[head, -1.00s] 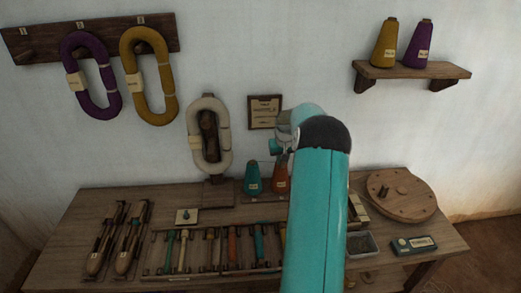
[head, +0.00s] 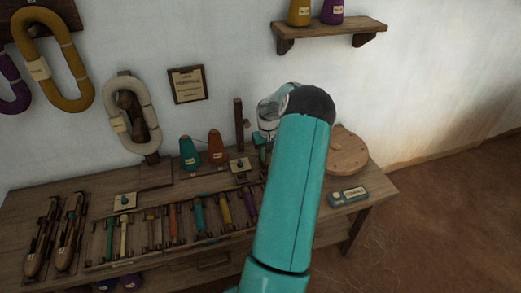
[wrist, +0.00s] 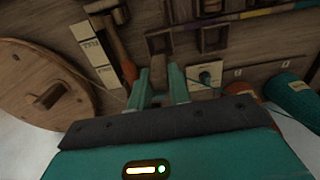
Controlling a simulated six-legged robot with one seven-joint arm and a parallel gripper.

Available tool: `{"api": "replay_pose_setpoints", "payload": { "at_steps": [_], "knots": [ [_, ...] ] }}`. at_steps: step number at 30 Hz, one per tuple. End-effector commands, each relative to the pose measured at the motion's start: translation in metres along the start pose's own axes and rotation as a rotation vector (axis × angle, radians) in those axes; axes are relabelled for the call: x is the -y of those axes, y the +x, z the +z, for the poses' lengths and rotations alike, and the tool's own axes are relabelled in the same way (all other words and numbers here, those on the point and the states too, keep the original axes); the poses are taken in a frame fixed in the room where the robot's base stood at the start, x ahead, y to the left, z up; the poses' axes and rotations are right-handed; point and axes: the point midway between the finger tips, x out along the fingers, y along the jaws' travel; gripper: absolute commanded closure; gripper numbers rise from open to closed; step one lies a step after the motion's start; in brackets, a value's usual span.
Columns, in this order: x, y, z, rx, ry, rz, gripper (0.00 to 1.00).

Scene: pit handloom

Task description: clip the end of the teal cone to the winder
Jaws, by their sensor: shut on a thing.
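The teal cone (head: 189,154) stands upright on the bench, left of a rust-orange cone (head: 216,148). In the wrist view the teal cone (wrist: 290,95) lies at the right edge. The winder, a round wooden disc (head: 346,152), sits at the bench's right end; in the wrist view its disc (wrist: 30,100) with a peg is at the left. My gripper (wrist: 161,75) is between them, low over the bench, with a small brown wooden piece (wrist: 159,73) between its fingertips. Its jaws are mostly behind my arm in the head view.
A brown post (head: 240,125) stands left of my arm. A rack of coloured bobbins (head: 175,225) fills the bench front. A small labelled device (head: 348,196) lies before the winder. Skeins hang on the wall; a shelf (head: 330,32) holds cones above. Open floor lies right.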

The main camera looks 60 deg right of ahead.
Motion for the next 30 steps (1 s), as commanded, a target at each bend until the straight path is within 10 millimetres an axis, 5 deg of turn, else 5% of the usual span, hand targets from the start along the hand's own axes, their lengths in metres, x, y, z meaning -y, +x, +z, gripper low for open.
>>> {"api": "replay_pose_setpoints", "payload": {
  "at_steps": [30],
  "knots": [
    [0.000,0.080,0.000,0.000,-0.003,0.001,1.00]
  ]
}}
